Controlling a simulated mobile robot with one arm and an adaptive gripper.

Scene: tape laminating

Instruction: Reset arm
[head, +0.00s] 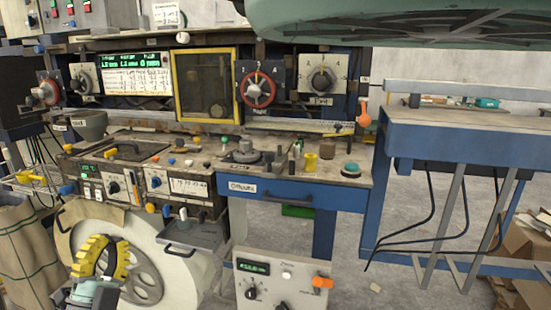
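My gripper (101,259), with ribbed yellow and black fingers, is at the lower left of the head view, in front of a large cream wheel-like housing (148,240). Its fingers point upward, and a dark gap shows between them. From this angle I cannot tell whether the tips meet. I see nothing held in it. Only the wrist end of my arm shows, at the bottom edge.
Behind is a machine bench with a control panel (136,74), a yellow frame (206,84), a red dial (258,88) and a blue drawer (270,192). A blue table (470,132) stands right. A sack (25,250) stands left. Open floor shows at centre right.

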